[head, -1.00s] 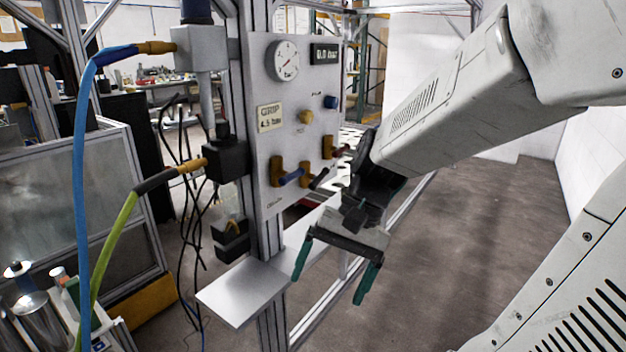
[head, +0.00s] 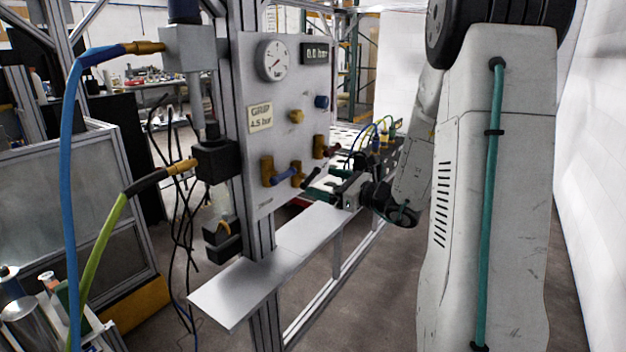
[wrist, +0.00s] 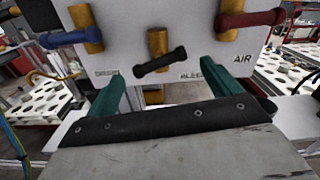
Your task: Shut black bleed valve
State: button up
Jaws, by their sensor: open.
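The black bleed valve handle (wrist: 160,62) sits on a brass body in the middle of the panel's lower row in the wrist view, slanting up to the right. Part of a "BLEED" label shows beside it. In the head view the black handle (head: 311,179) is just left of my gripper. My gripper (wrist: 158,84) is open and empty; its green fingers point at the panel, one on each side below the handle, with no clear contact. In the head view my gripper (head: 335,188) is small and its fingers are hard to make out.
A blue handle (wrist: 70,37) is left of the black one, and a red handle (wrist: 250,18) is right, beside an "AIR" label. The panel (head: 290,110) also carries a gauge (head: 272,60) and knobs. A metal shelf (head: 240,290) runs below it.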

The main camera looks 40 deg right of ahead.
aim_at(313, 177)
jog(key=shift+x, duration=2.25)
jog(key=c, duration=0.7)
jog(key=shift+m, duration=2)
jog(key=o, duration=0.7)
jog(key=shift+s, duration=0.1)
